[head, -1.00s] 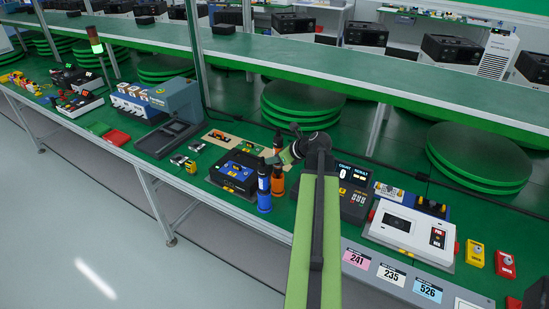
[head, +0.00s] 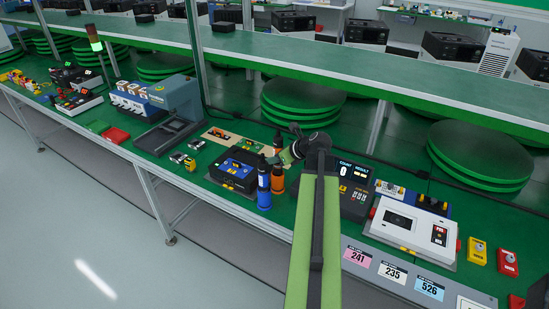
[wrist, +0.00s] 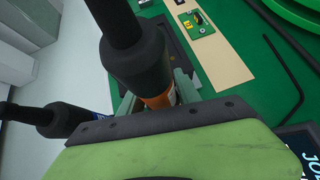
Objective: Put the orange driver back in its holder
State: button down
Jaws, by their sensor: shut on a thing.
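The orange driver (head: 277,181), orange below with a black upper part, stands upright beside the blue driver (head: 264,190) in the head view. My gripper (head: 284,160) is shut on the orange driver. In the wrist view its black end (wrist: 135,62) rises in front of the camera and its orange part (wrist: 161,100) shows between the jaws. The blue driver (wrist: 62,122) shows at left in the wrist view, with a black top. I cannot make out a separate holder, and whether the orange driver's lower end touches anything is unclear.
A black unit with a blue top (head: 233,170) stands close left of the drivers. A tan board (head: 222,137) lies behind it. A counter display (head: 354,188) and a white device (head: 409,224) stand right of my arm. The bench's front edge is close to the drivers.

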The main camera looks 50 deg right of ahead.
jog(key=shift+f, duration=0.1)
jog(key=shift+f+b, duration=2.1)
jog(key=shift+b, duration=0.1)
jog(key=c, duration=0.8)
grip_release()
jog(key=shift+r, duration=0.1)
jog(key=shift+o, duration=0.2)
jog(key=p+v, duration=1.1)
jog(key=v, duration=0.6)
jog(key=shift+r, duration=0.15)
jog(key=shift+s, duration=0.15)
